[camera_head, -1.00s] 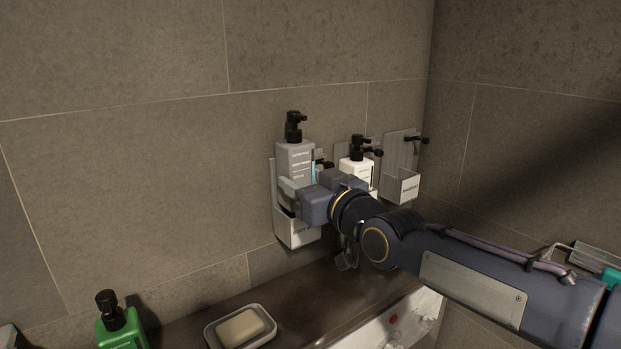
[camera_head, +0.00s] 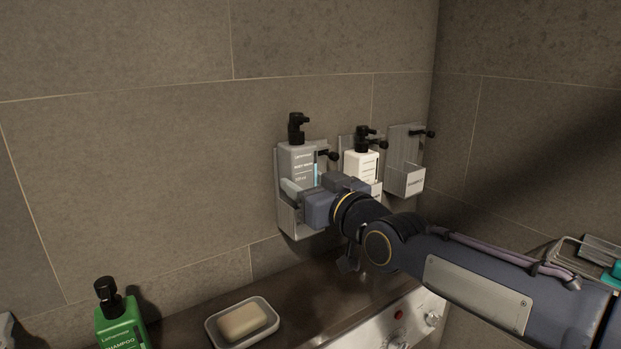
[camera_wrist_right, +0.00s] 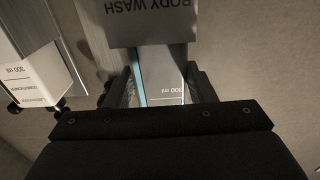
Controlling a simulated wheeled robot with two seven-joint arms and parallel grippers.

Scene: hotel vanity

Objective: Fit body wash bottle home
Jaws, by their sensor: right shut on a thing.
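The grey body wash bottle (camera_head: 297,160) with a black pump stands upright at the leftmost wall holder (camera_head: 283,212). My right gripper (camera_head: 302,198) is shut on the bottle's lower body from the front right and hides part of it and of the holder. My left gripper is not in view.
A white bottle (camera_head: 361,166) stands in the middle holder, close to my right gripper. The right holder (camera_head: 405,180) is empty, and its black latch sticks out. A green shampoo bottle (camera_head: 121,325) and a soap dish (camera_head: 268,333) are on the counter below.

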